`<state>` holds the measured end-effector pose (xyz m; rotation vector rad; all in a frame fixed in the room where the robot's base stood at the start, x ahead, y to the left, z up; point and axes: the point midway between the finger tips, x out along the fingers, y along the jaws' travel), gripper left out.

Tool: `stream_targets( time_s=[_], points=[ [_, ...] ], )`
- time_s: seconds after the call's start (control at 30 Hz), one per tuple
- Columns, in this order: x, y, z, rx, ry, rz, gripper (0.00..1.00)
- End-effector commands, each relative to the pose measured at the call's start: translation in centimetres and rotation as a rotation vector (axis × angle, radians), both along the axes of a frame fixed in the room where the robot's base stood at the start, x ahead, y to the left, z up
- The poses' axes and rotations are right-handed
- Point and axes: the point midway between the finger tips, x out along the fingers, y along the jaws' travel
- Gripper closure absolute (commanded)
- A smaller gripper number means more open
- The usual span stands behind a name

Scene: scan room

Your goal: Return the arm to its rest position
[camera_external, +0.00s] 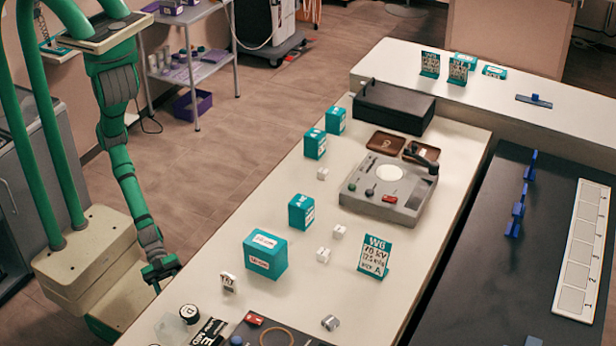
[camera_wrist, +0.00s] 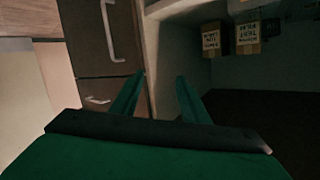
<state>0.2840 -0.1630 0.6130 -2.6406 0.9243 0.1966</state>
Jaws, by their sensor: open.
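My green arm (camera_external: 128,180) hangs down from my column on the left side of the external view. My gripper (camera_external: 160,271) is low beside the near left edge of the long white counter (camera_external: 400,258). In the wrist view my gripper (camera_wrist: 161,92) shows two green fingers spread apart with nothing between them. The wrist camera looks at dark drawers with light handles (camera_wrist: 112,32) and an open dark shelf space.
The counter edge is close to my gripper. Teal boxes (camera_external: 265,254), a W6 sign (camera_external: 374,256), a grey device (camera_external: 389,188) and small white blocks stand on it. A metal trolley (camera_external: 190,62) stands behind. The brown floor (camera_external: 215,170) between is clear.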

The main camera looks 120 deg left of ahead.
Motion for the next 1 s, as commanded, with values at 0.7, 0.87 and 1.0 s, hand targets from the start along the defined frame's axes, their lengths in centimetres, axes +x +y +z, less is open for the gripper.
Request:
stream_targets(
  time_s=[0.7, 0.87, 1.0],
  points=[
    [-5.2, 16.1, 24.7, -0.255, 0.084, 0.682, 0.59],
    [-5.3, 16.4, 25.6, -0.268, 0.083, 0.701, 0.59],
    [-5.3, 16.4, 25.6, -0.267, 0.083, 0.700, 0.59]
  ],
)
